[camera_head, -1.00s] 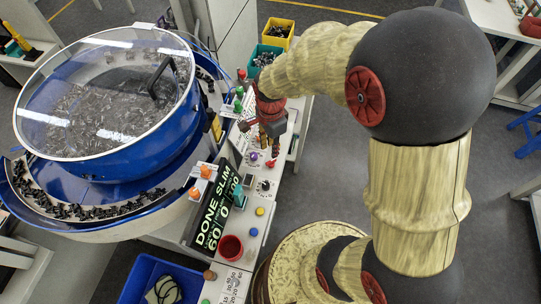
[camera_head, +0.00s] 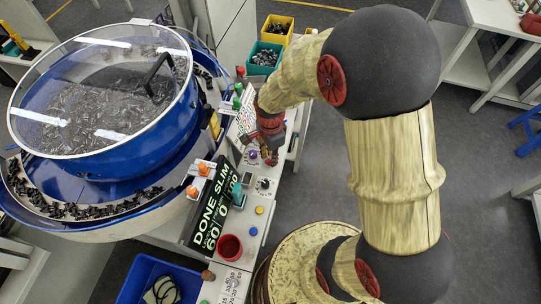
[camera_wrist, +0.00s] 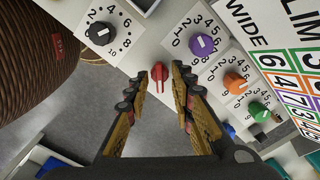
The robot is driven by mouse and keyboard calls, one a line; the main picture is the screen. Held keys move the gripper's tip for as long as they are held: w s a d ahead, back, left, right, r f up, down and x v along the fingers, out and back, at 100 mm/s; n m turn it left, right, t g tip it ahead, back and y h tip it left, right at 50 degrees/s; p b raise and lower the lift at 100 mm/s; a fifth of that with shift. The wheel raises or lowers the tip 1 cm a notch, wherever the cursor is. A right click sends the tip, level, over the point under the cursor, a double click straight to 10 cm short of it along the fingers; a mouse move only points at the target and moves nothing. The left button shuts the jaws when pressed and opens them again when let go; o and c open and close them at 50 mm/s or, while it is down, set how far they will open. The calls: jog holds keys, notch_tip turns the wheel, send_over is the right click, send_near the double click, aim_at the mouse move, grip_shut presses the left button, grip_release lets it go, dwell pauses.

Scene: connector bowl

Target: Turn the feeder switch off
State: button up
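A small red switch (camera_wrist: 160,75) sits on the white panel in the wrist view, between a black dial and a purple-blue dial. No label for it is readable, so I cannot confirm it is the feeder switch. My gripper (camera_wrist: 160,76) is open, with one fingertip on each side of the switch and a gap to each. Whether the fingertips are level with the switch or above it is hard to tell. In the head view my gripper (camera_head: 270,152) is over the control panel and largely covers that area.
The black dial (camera_wrist: 100,33) and purple-blue dial (camera_wrist: 203,45) flank the switch closely. Orange (camera_wrist: 235,83) and green (camera_wrist: 259,112) knobs lie to the right. A large blue bowl feeder (camera_head: 110,155) stands left of the panel. A dark display (camera_head: 212,207) and a red cup-like piece (camera_head: 229,248) are nearby.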

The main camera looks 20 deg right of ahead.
jog(key=shift+c, duration=1.2)
grip_shut()
jog(key=n+p, duration=0.1)
jog(key=n, duration=0.2)
jog(key=shift+n+p, duration=0.4)
jog(key=n+p, duration=0.1)
jog(key=n, duration=0.3)
jog(key=shift+n, duration=0.3)
jog(key=n+p, duration=0.1)
jog(key=n, duration=0.3)
jog(key=shift+n+p, duration=0.3)
jog(key=shift+p, duration=0.1)
jog(key=n+p, duration=0.1)
jog(key=n, duration=0.3)
jog(key=shift+n, duration=0.4)
